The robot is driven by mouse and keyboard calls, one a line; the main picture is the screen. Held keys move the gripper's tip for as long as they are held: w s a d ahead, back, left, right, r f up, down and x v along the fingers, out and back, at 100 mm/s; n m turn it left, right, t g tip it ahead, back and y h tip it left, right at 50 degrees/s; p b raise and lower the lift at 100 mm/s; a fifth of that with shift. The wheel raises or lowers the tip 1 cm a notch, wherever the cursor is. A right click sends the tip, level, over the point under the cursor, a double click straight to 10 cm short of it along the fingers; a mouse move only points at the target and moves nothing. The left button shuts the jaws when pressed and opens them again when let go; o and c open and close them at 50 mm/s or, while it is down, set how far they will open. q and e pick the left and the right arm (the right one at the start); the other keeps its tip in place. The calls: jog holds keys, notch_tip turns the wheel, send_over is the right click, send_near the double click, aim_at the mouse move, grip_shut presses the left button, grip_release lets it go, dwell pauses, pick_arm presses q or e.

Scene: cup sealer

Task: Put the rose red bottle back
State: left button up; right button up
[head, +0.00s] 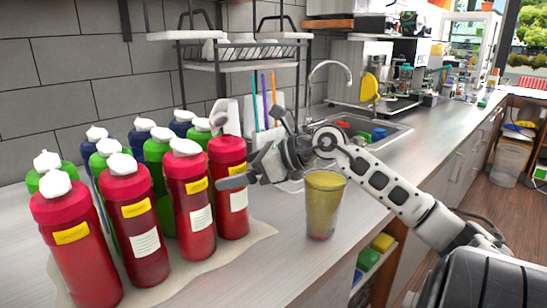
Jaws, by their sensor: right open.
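Several red bottles with white caps stand upright in the front row at the left. The rightmost one, the rose red bottle (232,222), stands at the right end of this row, with a yellow label and a white label. My right gripper (230,152) is open at this bottle. One finger crosses in front of its middle, and the other side is partly hidden near its top. I cannot tell whether the fingers touch it. My left gripper is not in view.
Green and blue bottles stand behind the red row, on a beige mat (248,238). A rack (245,55), a sink (370,130) and machines are behind.

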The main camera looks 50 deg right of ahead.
jog(key=b+v, duration=0.2)
jog(key=v, duration=0.9)
jog(key=shift+s+b, duration=0.2)
jog(key=shift+b, duration=0.1)
jog(key=shift+d, duration=0.1)
